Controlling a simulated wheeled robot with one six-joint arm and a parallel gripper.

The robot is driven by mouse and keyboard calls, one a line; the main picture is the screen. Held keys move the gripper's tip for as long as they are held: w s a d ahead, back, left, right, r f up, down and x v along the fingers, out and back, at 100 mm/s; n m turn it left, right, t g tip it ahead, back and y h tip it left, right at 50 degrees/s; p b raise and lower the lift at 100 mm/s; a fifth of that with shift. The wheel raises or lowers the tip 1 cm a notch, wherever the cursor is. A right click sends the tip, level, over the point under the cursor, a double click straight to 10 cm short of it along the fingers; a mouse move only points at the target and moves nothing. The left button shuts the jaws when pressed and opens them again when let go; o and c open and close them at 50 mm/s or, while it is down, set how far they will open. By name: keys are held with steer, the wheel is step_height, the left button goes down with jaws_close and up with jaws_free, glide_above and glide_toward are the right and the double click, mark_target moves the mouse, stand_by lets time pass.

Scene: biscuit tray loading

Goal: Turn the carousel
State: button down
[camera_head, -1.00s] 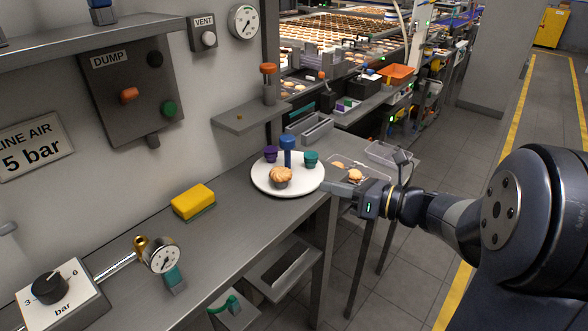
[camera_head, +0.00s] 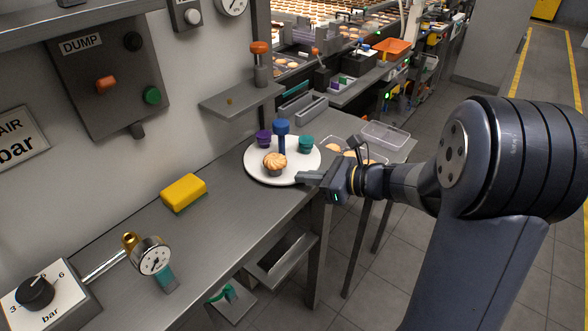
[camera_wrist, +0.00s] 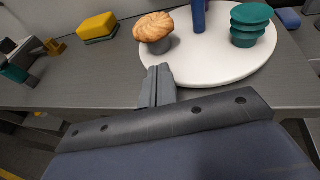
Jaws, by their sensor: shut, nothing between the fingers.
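The carousel (camera_head: 262,177) is a round white disc on the steel bench, with a blue post (camera_head: 282,140) standing at its middle. On it sit a golden muffin-like biscuit in a dark cup (camera_head: 275,164), a purple stack of cups (camera_head: 263,138) and a teal stack of cups (camera_head: 306,145). My gripper (camera_head: 302,178) is shut and empty at the disc's front right rim. In the wrist view the shut fingers (camera_wrist: 159,80) reach the near rim of the white disc (camera_wrist: 215,70), just below the biscuit. Whether they touch the disc cannot be told.
A yellow sponge (camera_head: 184,191) lies on the bench left of the carousel. A pressure gauge (camera_head: 152,257) and a regulator knob (camera_head: 36,292) are at the front left. A small shelf (camera_head: 240,98) juts from the wall behind. A clear tray (camera_head: 385,135) lies to the right.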

mark_target(280, 173)
steer(key=shift+w+a+r+p, duration=0.1)
steer(key=shift+w+a+p, duration=0.2)
steer(key=shift+a, duration=0.5)
steer(key=shift+w+a+p, duration=0.1)
steer(key=shift+w+a, duration=0.3)
steer(key=shift+a, duration=0.35)
steer(key=shift+s+a+m+t+h+b, duration=0.15)
steer(key=shift+a+m+t+h+b, duration=0.3)
steer(key=shift+b, duration=0.85)
